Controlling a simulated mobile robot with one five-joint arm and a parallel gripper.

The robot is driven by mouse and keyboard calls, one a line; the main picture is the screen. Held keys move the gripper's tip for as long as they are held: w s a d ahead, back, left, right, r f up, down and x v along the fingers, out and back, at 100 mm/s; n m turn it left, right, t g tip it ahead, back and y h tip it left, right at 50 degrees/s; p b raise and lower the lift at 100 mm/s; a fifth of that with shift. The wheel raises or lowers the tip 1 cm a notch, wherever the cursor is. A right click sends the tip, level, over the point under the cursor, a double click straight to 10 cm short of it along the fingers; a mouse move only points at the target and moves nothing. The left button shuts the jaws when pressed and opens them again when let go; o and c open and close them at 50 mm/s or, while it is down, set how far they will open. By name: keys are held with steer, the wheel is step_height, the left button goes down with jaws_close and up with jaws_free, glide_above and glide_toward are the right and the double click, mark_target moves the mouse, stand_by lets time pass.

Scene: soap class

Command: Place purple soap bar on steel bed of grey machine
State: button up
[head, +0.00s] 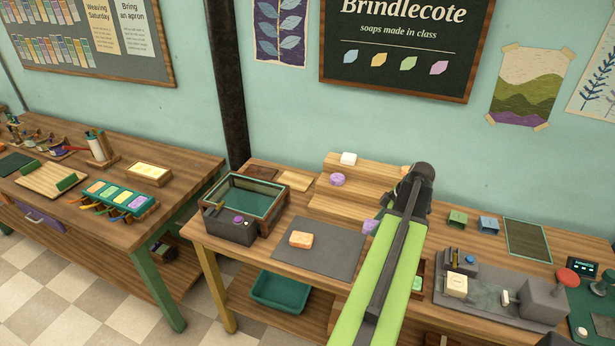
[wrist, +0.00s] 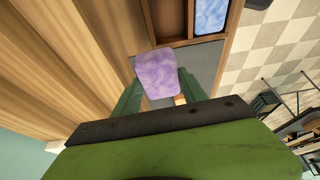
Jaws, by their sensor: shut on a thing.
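My gripper (wrist: 158,82) is shut on a purple marbled soap bar (wrist: 157,73), with a green finger on each side of it. In the head view the purple bar (head: 369,227) shows just left of my green arm, in front of the wooden steps; the fingers are mostly hidden there. The grey machine (head: 545,301) stands at the right of the bench. Its flat grey bed (head: 478,312) extends to the left, with a cream block (head: 456,285) at the bed's left end. My gripper is well left of this machine.
Wooden steps (head: 325,207) hold a white soap (head: 348,159) and a round purple soap (head: 338,180). An orange soap (head: 301,240) lies on a dark mat (head: 330,262). A red knob (head: 568,277) rises beside the machine. In the wrist view, a blue soap (wrist: 211,15) sits in a wooden tray.

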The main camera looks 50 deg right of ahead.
steer(key=shift+a, duration=0.1)
steer(key=a+r+p, duration=0.1)
steer(key=a+p, duration=0.1)
steer(key=a, duration=0.5)
steer(key=b, duration=0.7)
glide_toward(326, 247)
steer(key=shift+w+a+f, duration=0.4)
steer(key=shift+w+f, duration=0.3)
steer(key=shift+w, duration=0.1)
steer(key=shift+w+m, duration=0.3)
step_height(326, 247, down, 4)
steer(key=b, duration=0.4)
steer(key=shift+f+b, duration=0.15)
steer(key=shift+b, duration=0.25)
steer(key=shift+r, duration=0.25)
steer(key=shift+f, duration=0.2)
steer(key=o, duration=1.4)
